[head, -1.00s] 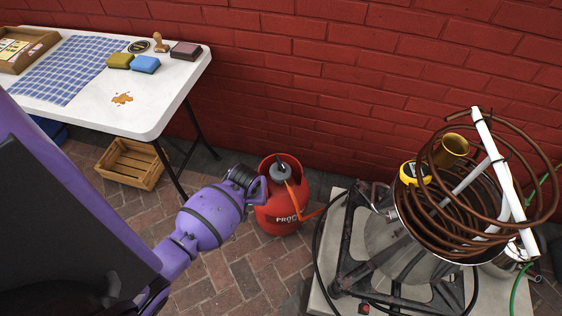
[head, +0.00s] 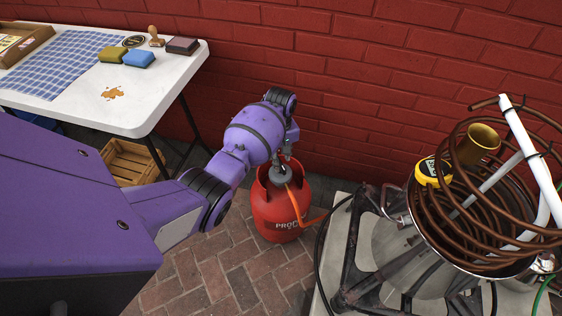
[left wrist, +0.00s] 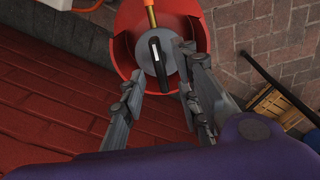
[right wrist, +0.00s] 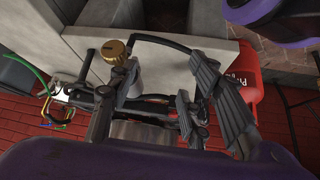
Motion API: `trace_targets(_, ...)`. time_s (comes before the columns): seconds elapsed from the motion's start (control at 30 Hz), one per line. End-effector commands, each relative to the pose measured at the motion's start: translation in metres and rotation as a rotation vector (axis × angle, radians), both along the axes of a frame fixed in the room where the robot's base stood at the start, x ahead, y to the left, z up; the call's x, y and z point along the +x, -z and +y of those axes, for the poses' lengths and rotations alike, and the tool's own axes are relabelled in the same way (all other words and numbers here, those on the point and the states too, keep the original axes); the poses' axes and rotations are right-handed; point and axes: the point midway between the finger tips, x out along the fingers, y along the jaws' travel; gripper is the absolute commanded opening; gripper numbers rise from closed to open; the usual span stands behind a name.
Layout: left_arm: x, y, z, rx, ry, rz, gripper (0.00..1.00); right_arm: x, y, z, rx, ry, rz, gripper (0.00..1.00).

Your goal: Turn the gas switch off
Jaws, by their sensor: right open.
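A red gas bottle (head: 283,212) stands on the brick floor in front of the red wall. Its grey regulator (head: 281,174) sits inside the collar, with an orange hose leading off it. In the left wrist view the black switch lever (left wrist: 158,65) lies across the grey regulator (left wrist: 171,76). My left gripper (left wrist: 163,66) is open, its fingers on either side of the lever; I cannot tell if either touches it. In the head view my left gripper (head: 287,150) is over the bottle top.
A burner stand (head: 345,262) with a pot and brown coil (head: 470,200) stands right of the bottle. A white table (head: 140,105) with sponges is at the left, a wooden crate (head: 128,160) below it. Brick floor is free in front of the bottle.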

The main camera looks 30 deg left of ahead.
Motion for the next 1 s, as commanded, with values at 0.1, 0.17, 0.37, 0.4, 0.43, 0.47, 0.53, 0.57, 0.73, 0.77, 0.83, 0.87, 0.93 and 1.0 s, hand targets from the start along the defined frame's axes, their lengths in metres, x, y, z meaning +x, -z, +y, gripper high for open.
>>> trace_targets(0.1, -0.001, 0.017, 0.0, 0.0, 0.001, 0.003, 0.3, -0.004, 0.007, 0.001, 0.002, 0.0, 0.011, 0.45)
trace_targets(0.17, 0.0, 0.021, 0.0, 0.001, 0.001, 0.001, 0.3, -0.005, 0.008, 0.001, 0.002, 0.001, 0.013, 0.45)
trace_targets(0.37, 0.001, 0.026, 0.0, 0.0, 0.002, -0.001, 0.3, -0.006, 0.009, 0.002, 0.003, 0.0, 0.015, 0.45)
trace_targets(0.4, 0.001, 0.025, 0.0, 0.0, 0.002, -0.001, 0.3, -0.005, 0.009, 0.002, 0.003, 0.0, 0.015, 0.45)
trace_targets(0.43, 0.001, 0.025, 0.0, 0.0, 0.002, -0.002, 0.3, -0.005, 0.009, 0.002, 0.003, 0.0, 0.014, 0.45)
trace_targets(0.47, 0.001, 0.025, 0.0, 0.0, 0.002, -0.002, 0.3, -0.005, 0.008, 0.002, 0.003, 0.0, 0.014, 0.45)
trace_targets(0.53, 0.001, 0.025, 0.0, 0.0, 0.002, -0.002, 0.27, -0.005, 0.008, 0.002, 0.003, 0.0, 0.013, 0.45)
trace_targets(0.57, 0.001, 0.025, 0.0, 0.0, 0.002, -0.002, 0.23, -0.005, 0.008, 0.002, 0.003, 0.0, 0.013, 0.45)
trace_targets(0.73, 0.0, 0.025, 0.0, 0.0, 0.002, -0.001, 0.01, -0.005, 0.008, 0.002, 0.004, 0.0, 0.012, 0.45)
trace_targets(0.77, 0.0, 0.025, 0.0, 0.0, 0.002, -0.001, 0.0, -0.005, 0.008, 0.002, 0.004, 0.0, 0.012, 0.45)
trace_targets(0.83, 0.0, 0.025, 0.0, 0.0, 0.002, -0.001, 0.0, -0.005, 0.008, 0.002, 0.004, 0.0, 0.011, 0.45)
trace_targets(0.87, 0.0, 0.025, 0.0, 0.0, 0.002, -0.002, 0.0, -0.005, 0.008, 0.002, 0.004, 0.0, 0.011, 0.45)
trace_targets(0.93, 0.0, 0.025, 0.0, 0.0, 0.003, -0.001, 0.0, -0.004, 0.008, 0.002, 0.004, 0.0, 0.011, 0.45)
trace_targets(1.0, 0.0, 0.025, 0.0, 0.0, 0.007, -0.001, 0.0, -0.004, 0.007, 0.002, 0.004, 0.0, 0.01, 0.45)
